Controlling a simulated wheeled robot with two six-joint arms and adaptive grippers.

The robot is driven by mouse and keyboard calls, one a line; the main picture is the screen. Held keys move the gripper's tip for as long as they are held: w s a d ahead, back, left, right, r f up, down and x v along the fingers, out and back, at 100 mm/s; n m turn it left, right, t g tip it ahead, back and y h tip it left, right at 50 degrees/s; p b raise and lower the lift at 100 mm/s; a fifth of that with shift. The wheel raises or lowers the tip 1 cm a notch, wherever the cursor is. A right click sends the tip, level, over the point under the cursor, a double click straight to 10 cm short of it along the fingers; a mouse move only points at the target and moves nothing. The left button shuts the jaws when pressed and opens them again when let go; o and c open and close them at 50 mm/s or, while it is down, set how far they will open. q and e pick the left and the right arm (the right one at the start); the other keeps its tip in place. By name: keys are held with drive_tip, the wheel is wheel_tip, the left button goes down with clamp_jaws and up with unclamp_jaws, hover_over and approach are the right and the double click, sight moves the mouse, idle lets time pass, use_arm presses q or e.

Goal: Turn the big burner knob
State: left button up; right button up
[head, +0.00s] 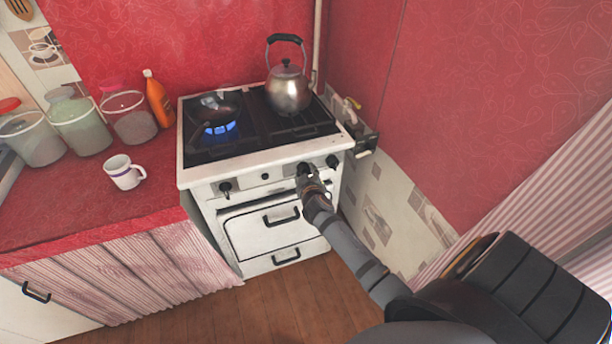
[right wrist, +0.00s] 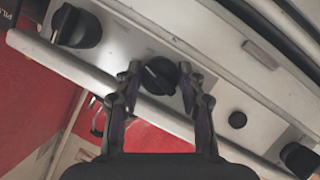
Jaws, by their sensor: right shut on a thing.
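A white stove (head: 252,192) stands against the red wall, with black knobs along its front panel. My right gripper (head: 306,176) is at the panel's right half. In the right wrist view the two fingers of my right gripper (right wrist: 159,74) are shut on a round black burner knob (right wrist: 161,77), one finger on each side. In the head view this knob is mostly hidden by the gripper. Another knob (head: 332,161) is just right of it, and one more knob (head: 225,187) is at the panel's left. My left gripper is out of view.
A blue flame burns under a frying pan (head: 213,106) on the left of the hob. A steel kettle (head: 288,90) stands at the back right. Oven handles (head: 281,217) stick out below the panel. A mug (head: 124,173) and jars are on the red counter.

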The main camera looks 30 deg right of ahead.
drive_tip(key=shift+n+h+b, duration=0.6)
drive_tip(key=shift+n+b, duration=0.2)
drive_tip(key=shift+n, duration=0.2)
drive_tip(key=o, duration=1.2)
drive_tip(key=shift+c, duration=0.2)
drive_tip(key=v, duration=1.2)
drive_tip(key=shift+f, duration=0.2)
